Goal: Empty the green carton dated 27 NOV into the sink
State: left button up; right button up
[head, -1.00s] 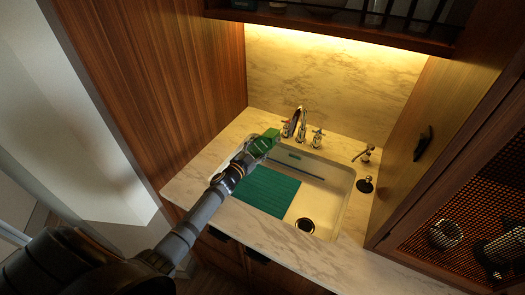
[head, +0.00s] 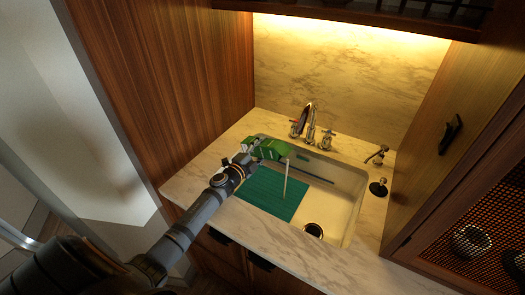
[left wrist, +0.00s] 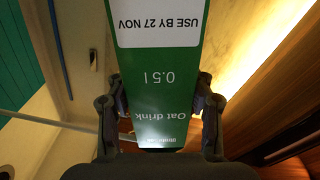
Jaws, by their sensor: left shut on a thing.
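The green carton (head: 272,150) is tipped over above the sink (head: 346,205) in the head view. A thin pale stream (head: 285,182) falls from its right end toward the teal ribbed mat in the sink. In the left wrist view the carton (left wrist: 165,75) fills the middle; its label reads "USE BY 27 NOV", "0.5 l" and "Oat drink", upside down. My left gripper (head: 254,157) is shut on the carton, one finger on each side, and also shows in the left wrist view (left wrist: 160,95). My right gripper is not in view.
The faucet (head: 309,122) stands behind. A soap dispenser (head: 377,156) is at the right. A wooden wall (head: 165,80) rises on the left.

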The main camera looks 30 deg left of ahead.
aim_at(266, 150)
pick_arm(q)
jog(key=shift+d+f+m+b, duration=0.15)
jog(key=shift+f+m+b, duration=0.75)
jog(key=shift+m, duration=0.2)
jog(key=shift+d+r+m, duration=0.1)
jog(key=shift+r+m, duration=0.05)
jog(key=shift+m, duration=0.35)
jog(key=shift+d+r+m+p, duration=0.25)
jog(key=shift+r+m+p, duration=0.45)
jog(key=shift+m+p, duration=0.15)
jog(key=shift+s+d+r+m+p, duration=0.1)
jog(key=shift+d+r+m+p, duration=0.2)
jog(key=shift+r+m+p, duration=0.3)
jog(key=shift+s+d+r+m+p, duration=0.1)
jog(key=shift+d+r+m+p, duration=0.25)
jog(key=shift+m, duration=0.3)
jog(key=shift+d+r+m+p, duration=0.6)
jog(key=shift+d+m, duration=0.05)
jog(key=shift+m, duration=0.45)
dwell(2.6)
